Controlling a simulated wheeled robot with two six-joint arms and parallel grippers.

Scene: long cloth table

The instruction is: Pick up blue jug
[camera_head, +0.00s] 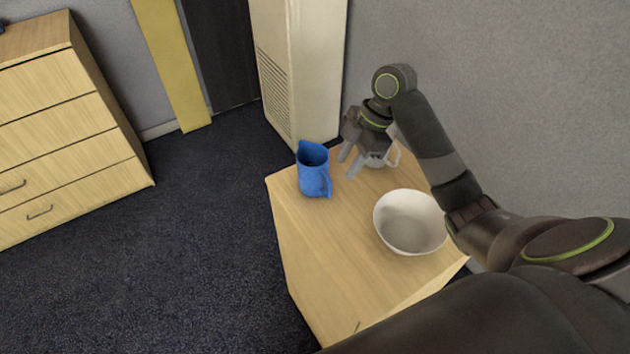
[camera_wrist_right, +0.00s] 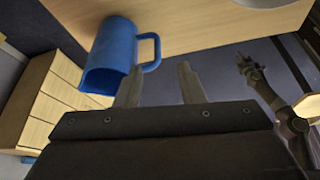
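The blue jug (camera_head: 313,172) stands upright near the far left corner of the wooden cabinet top, with its handle facing right and toward the front. My right gripper (camera_head: 349,164) is open and empty, just right of the jug, with a small gap in the picture. In the right wrist view the jug (camera_wrist_right: 112,52) lies left of the two spread fingers, its handle close to the left finger. That finger overlaps the jug's edge, and I cannot tell whether they touch. What appears to be my left gripper (camera_wrist_right: 249,70) shows small at the right of the wrist view.
A white bowl (camera_head: 410,222) sits on the cabinet top (camera_head: 335,255) at the right. A drawer chest (camera_head: 60,130) stands at left; a tall off-white unit (camera_head: 300,70) stands behind.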

